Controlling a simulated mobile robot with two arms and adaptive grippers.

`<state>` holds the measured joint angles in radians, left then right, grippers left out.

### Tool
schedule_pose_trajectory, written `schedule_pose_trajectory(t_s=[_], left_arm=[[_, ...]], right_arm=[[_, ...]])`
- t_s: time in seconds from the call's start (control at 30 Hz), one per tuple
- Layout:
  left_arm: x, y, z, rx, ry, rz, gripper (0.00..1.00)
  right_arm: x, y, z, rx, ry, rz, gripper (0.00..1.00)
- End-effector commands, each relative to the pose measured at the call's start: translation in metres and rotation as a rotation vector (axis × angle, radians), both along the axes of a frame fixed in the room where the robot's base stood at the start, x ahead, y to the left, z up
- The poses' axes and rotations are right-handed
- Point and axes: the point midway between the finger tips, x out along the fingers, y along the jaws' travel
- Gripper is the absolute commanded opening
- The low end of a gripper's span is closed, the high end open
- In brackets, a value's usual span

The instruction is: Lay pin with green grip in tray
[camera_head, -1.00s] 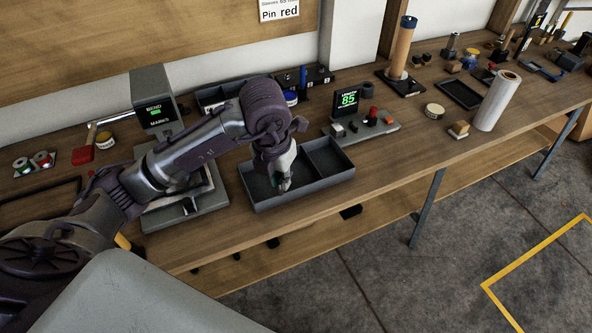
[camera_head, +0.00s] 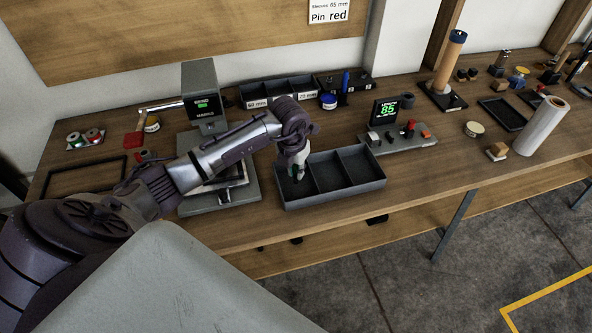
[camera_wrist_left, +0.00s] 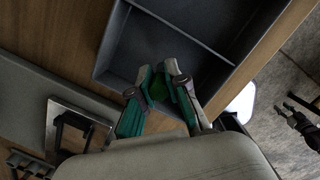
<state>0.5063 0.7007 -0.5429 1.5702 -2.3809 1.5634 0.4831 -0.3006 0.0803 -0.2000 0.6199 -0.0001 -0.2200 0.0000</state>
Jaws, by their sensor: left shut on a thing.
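The dark grey tray (camera_head: 333,199) with three compartments lies near the bench's front edge. My left gripper (camera_head: 297,178) points down at its left compartment in the head view. In the left wrist view, my left gripper (camera_wrist_left: 158,72) is shut on a small green piece, the green grip of the pin (camera_wrist_left: 158,90). The rest of the pin is hidden. The wrist view also shows the tray (camera_wrist_left: 110,45) just beyond the fingertips. I cannot tell whether the pin touches the tray floor. My right gripper (camera_wrist_left: 292,106) shows small and dark at the right edge, its fingers apart.
A grey bending device with a screen (camera_head: 203,103) stands left of the tray. A unit with a green "85" display (camera_head: 386,112) stands to the right. Labelled bins (camera_head: 278,92) stand behind.

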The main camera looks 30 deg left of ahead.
Motion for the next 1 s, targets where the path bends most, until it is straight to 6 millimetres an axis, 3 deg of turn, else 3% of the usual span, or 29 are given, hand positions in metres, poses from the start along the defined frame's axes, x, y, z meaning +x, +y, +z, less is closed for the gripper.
schedule_pose_trajectory(t_s=[0.13,0.5,0.53,0.67,1.0], left_arm=[[0.000,0.000,-0.013,-0.001,0.000,0.000,0.00],[0.000,0.000,-0.019,0.001,-0.002,0.000,0.00],[0.000,0.000,-0.018,0.000,-0.001,0.000,0.17],[0.000,0.000,-0.018,0.000,-0.001,0.000,0.39],[0.000,0.000,-0.014,0.000,-0.002,0.000,0.39]], right_arm=[[0.000,0.000,0.006,0.000,0.000,0.000,0.40],[0.000,0.000,0.001,0.001,0.000,0.001,0.40],[0.000,0.000,0.002,0.001,0.000,0.001,0.40],[0.000,0.000,0.002,0.001,0.000,0.000,0.40],[0.000,0.000,0.005,0.001,-0.001,0.000,0.40]])
